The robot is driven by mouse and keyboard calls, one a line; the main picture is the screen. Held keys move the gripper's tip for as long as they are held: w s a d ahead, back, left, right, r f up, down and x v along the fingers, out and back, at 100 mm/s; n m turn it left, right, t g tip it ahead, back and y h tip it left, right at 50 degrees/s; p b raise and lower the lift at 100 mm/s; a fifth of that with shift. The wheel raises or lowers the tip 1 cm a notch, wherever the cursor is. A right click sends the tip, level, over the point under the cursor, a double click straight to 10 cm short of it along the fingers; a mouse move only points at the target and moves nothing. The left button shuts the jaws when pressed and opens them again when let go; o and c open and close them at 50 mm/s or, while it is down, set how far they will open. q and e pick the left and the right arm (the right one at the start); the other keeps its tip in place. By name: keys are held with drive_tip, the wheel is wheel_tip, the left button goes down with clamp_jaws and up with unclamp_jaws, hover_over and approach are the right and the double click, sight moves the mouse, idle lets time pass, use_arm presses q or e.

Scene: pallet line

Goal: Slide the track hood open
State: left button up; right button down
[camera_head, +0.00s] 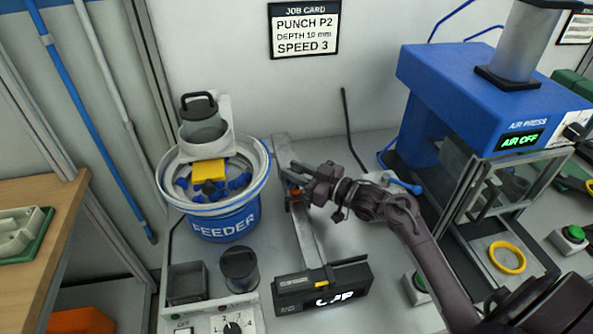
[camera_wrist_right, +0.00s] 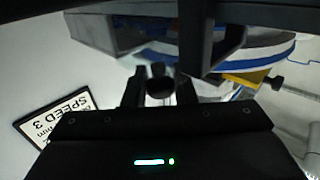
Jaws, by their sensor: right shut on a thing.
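The track (camera_head: 308,236) is a grey rail that runs from beside the feeder bowl down to a black unit with a lit display. A grey cover, which looks like the track hood (camera_head: 281,150), sits at its far end, close to the bowl. My right gripper (camera_head: 294,173) reaches in from the right at that far end. In the right wrist view, its fingers (camera_wrist_right: 160,92) are shut on a small dark knob (camera_wrist_right: 159,80), which appears to belong to the hood. The arm and fingers partly hide the hood. My left gripper is not in view.
The blue feeder (camera_head: 224,224) stands just left of the track. The black display unit (camera_head: 323,287) is at the track's near end. A dark cup (camera_head: 239,268) stands below the feeder. The blue air press (camera_head: 487,98) stands to the right.

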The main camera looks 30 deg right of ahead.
drive_tip(key=d, duration=0.2)
drive_tip(key=s+d, duration=0.1)
drive_tip(key=d, duration=0.2)
drive_tip(key=s+d, duration=0.1)
drive_tip(key=d, duration=0.2)
drive_tip(key=c, duration=1.6)
unclamp_jaws()
drive_tip(key=o, duration=0.4)
drive_tip(key=shift+s+d, duration=0.1)
drive_tip(key=shift+d, duration=0.1)
drive_tip(key=shift+a, duration=0.1)
drive_tip(key=shift+r, duration=0.2)
wheel_tip(320, 180, up, 20)
drive_tip(key=b, duration=0.3)
drive_tip(key=shift+f, duration=0.2)
